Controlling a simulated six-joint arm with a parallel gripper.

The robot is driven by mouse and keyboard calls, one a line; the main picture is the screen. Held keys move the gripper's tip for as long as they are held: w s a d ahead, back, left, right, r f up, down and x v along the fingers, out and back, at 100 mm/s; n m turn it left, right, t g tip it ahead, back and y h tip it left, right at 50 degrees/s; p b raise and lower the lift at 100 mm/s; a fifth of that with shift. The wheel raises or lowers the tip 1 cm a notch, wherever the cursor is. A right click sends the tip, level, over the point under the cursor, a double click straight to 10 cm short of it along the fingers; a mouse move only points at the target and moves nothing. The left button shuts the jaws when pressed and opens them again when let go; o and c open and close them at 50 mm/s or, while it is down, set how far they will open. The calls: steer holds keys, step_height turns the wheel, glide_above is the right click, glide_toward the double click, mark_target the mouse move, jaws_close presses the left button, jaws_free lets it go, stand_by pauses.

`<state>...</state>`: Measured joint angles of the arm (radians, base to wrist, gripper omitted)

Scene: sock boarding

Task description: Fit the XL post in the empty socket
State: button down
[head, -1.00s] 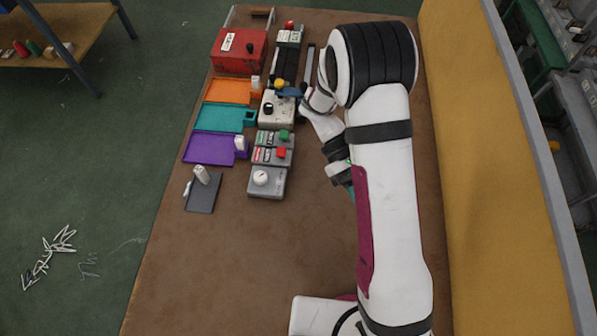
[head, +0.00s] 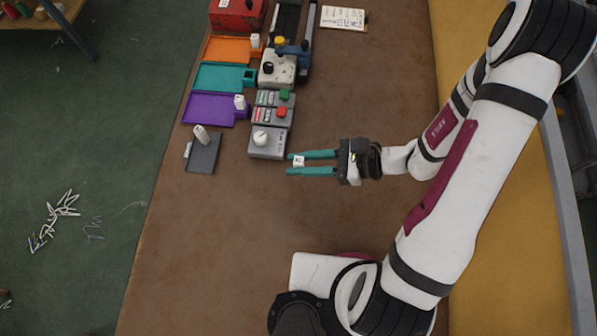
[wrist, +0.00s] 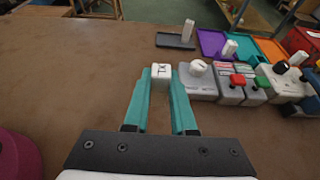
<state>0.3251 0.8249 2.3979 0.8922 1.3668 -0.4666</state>
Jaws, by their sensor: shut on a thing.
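The white XL post (wrist: 161,72) stands out between my fingertips, with its letters facing the wrist camera. In the head view the post (head: 298,160) is a small white block. My gripper (head: 304,163), with teal fingers, is shut on it and points left above the brown table, right of the grey knob box. The teal tray (head: 222,76) has a teal socket block (head: 249,77) at its right end, with no post seen in it. The purple tray (head: 206,109) and orange tray (head: 228,48) each have a white post at the right end.
A dark grey tray (head: 204,157) bears another white post (head: 200,133). The knob box (head: 267,143), button boxes (head: 273,104) and a machine (head: 278,68) line the trays' right side. A clipboard (head: 343,17) lies farther back. Table right of these is clear.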

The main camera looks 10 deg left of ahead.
step_height(320, 180, down, 6)
steer(key=shift+f, duration=0.15)
steer(key=c, duration=0.7)
jaws_free()
steer(key=shift+c, duration=0.2)
